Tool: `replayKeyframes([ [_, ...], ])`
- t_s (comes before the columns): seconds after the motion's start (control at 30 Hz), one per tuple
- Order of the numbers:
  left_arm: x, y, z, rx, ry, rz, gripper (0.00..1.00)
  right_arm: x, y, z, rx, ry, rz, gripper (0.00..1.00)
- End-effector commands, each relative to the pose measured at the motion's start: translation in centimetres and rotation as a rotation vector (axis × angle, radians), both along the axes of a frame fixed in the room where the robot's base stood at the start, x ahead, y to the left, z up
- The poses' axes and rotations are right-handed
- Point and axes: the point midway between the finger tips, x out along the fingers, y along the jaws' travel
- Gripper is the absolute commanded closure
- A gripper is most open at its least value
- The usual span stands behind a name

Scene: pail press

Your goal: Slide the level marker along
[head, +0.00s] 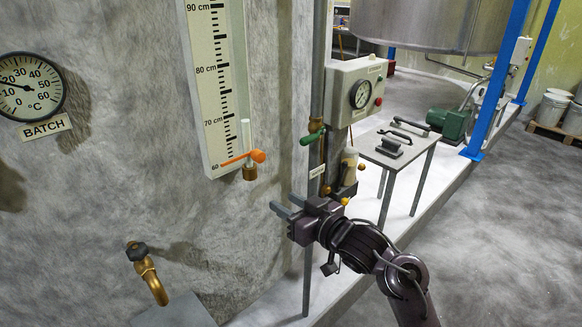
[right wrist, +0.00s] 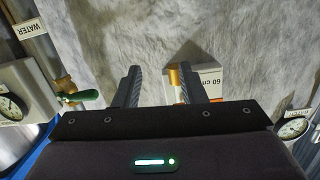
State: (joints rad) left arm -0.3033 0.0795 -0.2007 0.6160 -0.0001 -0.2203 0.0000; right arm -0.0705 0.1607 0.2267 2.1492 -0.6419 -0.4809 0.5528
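The level marker (head: 243,158) is an orange pointer with a round knob at its right end. It sits at the 60 mark, at the bottom of the white scale board (head: 217,95), across the clear sight tube. My right gripper (head: 284,205) is open and empty, below and to the right of the marker, apart from it. In the right wrist view my two fingers (right wrist: 161,78) stand apart. The board's 60 cm end (right wrist: 207,80) shows beyond them, with an orange-brown part (right wrist: 174,77) partly hidden by a finger. My left gripper is not in view.
A brass fitting (head: 250,173) closes the tube's lower end. A green-handled valve (head: 313,136) and a grey gauge box (head: 356,92) stand to the right. A brass tap (head: 149,275) juts out below left. The wall between tap and board is clear.

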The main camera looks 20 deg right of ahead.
Motion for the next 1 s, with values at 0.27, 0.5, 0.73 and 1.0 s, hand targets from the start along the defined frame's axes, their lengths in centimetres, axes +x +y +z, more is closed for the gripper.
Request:
replayKeyframes([
  [0.27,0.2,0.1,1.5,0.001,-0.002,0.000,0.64,-2.9,0.9,9.3,-0.044,-0.135,0.021,0.63],
  [0.5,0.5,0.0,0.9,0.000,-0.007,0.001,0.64,-1.5,1.5,9.6,-0.043,-0.145,0.023,0.63],
  [0.73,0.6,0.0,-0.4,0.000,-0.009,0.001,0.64,1.7,2.7,9.5,-0.043,-0.145,0.024,0.63],
  [1.0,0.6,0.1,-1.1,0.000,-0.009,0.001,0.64,4.4,3.7,9.7,-0.047,-0.141,0.022,0.71],
])
